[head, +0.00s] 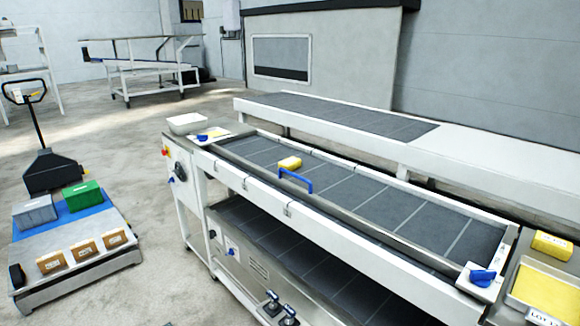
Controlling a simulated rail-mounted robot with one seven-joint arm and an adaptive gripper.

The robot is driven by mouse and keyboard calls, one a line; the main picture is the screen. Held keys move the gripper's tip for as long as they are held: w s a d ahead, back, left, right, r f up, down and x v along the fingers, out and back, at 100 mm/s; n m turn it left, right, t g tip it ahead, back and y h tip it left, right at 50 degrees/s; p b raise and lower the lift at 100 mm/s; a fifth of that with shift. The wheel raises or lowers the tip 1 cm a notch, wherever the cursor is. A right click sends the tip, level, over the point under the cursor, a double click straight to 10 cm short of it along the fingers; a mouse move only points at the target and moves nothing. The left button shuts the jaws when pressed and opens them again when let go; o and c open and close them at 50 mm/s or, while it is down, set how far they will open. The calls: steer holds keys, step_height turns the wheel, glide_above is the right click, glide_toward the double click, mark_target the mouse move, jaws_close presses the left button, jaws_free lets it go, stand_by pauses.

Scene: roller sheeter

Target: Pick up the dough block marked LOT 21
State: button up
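No block in the head view carries a mark that I can read as LOT 21. A small yellow block (290,163) lies on the dark belt of the sheeter (370,205), behind a blue handle. Another yellow block (552,246) with unreadable dark print sits at the right edge, behind a tray of flat yellow material (545,290). A card (543,318) in front of that tray reads LOT, with its number cut off or unclear. Three brown blocks with pale labels (83,250) stand on the low cart at left; their print is too small to read. My gripper is not in view.
The low cart (75,282) also carries a grey bin (34,213) and a green bin (83,194). A long white table (480,155) runs behind. Floor is clear between cart and sheeter.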

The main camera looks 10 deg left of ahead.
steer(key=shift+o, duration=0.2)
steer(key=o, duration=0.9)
